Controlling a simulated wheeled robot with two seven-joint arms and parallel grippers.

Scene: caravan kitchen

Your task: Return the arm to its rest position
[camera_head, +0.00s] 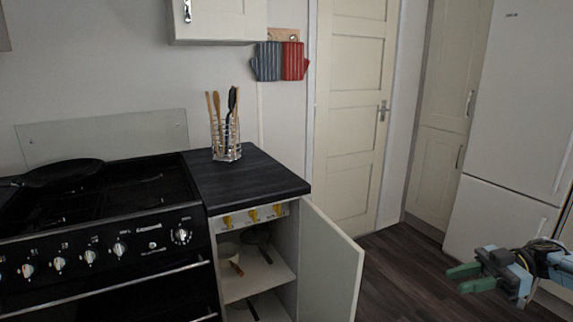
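My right gripper (466,278) is at the lower right, coming in from the right edge. Its two green fingers point left and stand apart, with nothing seen between them. It is in the air over the dark floor, to the right of the open cabinet door (331,262) and clear of it. My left gripper is not in view.
The open cabinet (255,270) holds a pot and other items on its shelves, under a black worktop (265,180) with a utensil rack (227,148). A stove (110,225) with a black pan (62,173) is at left. A white fridge (515,120) stands at right. Dark floor (405,265) is free between.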

